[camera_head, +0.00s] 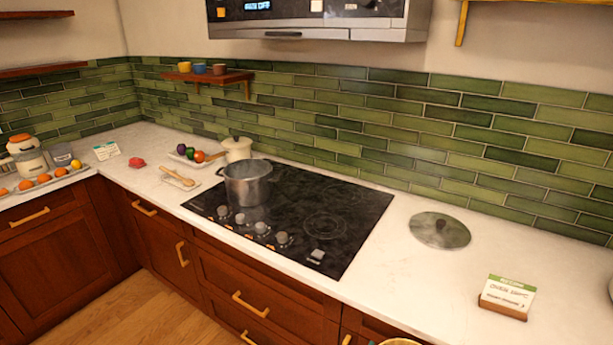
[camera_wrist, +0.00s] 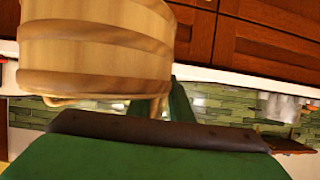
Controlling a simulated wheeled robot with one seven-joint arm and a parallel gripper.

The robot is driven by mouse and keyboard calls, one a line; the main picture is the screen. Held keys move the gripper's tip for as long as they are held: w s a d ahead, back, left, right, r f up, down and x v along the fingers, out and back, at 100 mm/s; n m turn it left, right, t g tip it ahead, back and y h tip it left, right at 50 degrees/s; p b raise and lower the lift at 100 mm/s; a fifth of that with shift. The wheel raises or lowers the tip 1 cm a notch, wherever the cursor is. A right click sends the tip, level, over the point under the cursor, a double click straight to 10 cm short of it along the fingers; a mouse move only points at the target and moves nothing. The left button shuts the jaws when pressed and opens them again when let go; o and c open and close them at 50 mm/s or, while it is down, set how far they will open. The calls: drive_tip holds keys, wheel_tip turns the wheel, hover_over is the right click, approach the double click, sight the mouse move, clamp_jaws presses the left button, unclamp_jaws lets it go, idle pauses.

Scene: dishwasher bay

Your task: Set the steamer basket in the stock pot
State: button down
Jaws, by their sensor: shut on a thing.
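The stock pot (camera_head: 247,188) is a grey metal pot standing upright, without a lid on it, on the back-left part of the black cooktop. The steamer basket (camera_wrist: 95,50) is round, with light and darker wood bands, and fills the upper left of the wrist view. My gripper (camera_wrist: 168,106), with green parts, is shut on the basket near its edge; the exact contact is partly hidden. In the head view only a pale rim of the basket (camera_head: 398,342) shows at the bottom edge, well apart from the pot.
A round lid (camera_head: 440,230) lies on the counter right of the cooktop (camera_head: 335,215). A card on a wooden stand (camera_head: 507,297) is nearer. A cream pot (camera_head: 237,149) and a small tray (camera_head: 180,179) flank the stock pot. A hood (camera_head: 320,20) hangs above.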

drive_tip(key=a+f+n+y, duration=0.2)
drive_tip(key=a+f, duration=0.3)
drive_tip(key=f, duration=0.5)
drive_tip(key=a+f+n+t+y, duration=0.1)
drive_tip(key=a+f, duration=0.4)
drive_tip(key=f, duration=0.5)
drive_tip(key=a+f+n+y, duration=0.2)
drive_tip(key=a+f, duration=0.3)
drive_tip(key=f, duration=0.5)
drive_tip(key=shift+w+a+f+n+t+y, duration=0.25)
drive_tip(key=shift+n+t+y, duration=0.15)
drive_tip(key=shift+y, duration=0.3)
drive_tip(key=shift+w+a, duration=0.1)
drive_tip(key=shift+w, duration=0.05)
